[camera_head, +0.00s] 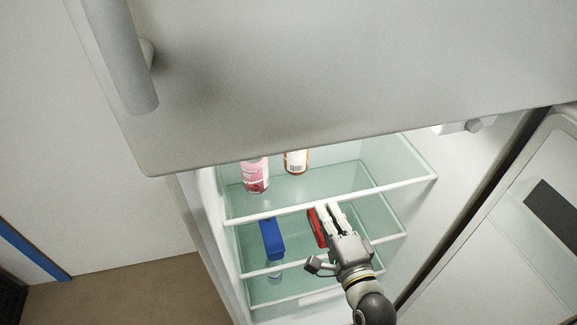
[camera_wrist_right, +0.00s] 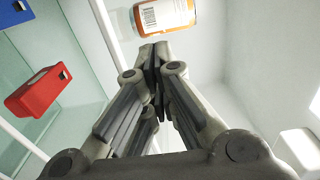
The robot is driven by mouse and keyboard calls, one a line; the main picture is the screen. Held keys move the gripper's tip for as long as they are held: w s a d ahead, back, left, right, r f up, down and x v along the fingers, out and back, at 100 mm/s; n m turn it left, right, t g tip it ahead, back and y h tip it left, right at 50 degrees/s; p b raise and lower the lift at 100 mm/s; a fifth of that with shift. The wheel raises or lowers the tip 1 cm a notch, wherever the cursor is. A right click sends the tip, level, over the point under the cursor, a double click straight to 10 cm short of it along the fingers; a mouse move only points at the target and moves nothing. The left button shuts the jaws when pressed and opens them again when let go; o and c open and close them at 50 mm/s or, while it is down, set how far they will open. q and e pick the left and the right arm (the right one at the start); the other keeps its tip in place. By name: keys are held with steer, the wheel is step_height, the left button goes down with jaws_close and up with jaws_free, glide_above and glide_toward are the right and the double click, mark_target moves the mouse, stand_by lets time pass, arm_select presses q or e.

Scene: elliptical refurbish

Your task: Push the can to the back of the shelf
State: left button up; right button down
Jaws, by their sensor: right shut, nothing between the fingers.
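An orange can with a white barcode label (camera_head: 296,162) stands on the upper shelf (camera_head: 330,184) of an open fridge. It also shows at the top of the right wrist view (camera_wrist_right: 165,14), just beyond my fingertips. A pink-and-white can-like container (camera_head: 255,176) stands left of it on the same shelf. My right gripper (camera_head: 329,208) is at the fridge opening, near the shelf's front edge. Its fingers are shut with nothing between them, and in the wrist view the tips (camera_wrist_right: 154,52) point toward the orange can. Whether they touch it is unclear. My left gripper is out of view.
A blue box (camera_head: 272,240) and a red box (camera_wrist_right: 38,92) are on a lower shelf, the red one partly behind my right gripper in the head view. A large grey door (camera_head: 300,80) hangs above the opening. The upper shelf's right side is clear.

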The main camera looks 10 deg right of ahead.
steer(key=p, duration=0.2)
glide_toward(305, 162)
steer(key=w, duration=0.5)
steer(key=shift+w+a+r, duration=0.15)
steer(key=shift+w+a, duration=0.1)
steer(key=shift+a, duration=0.05)
steer(key=shift+w, duration=0.7)
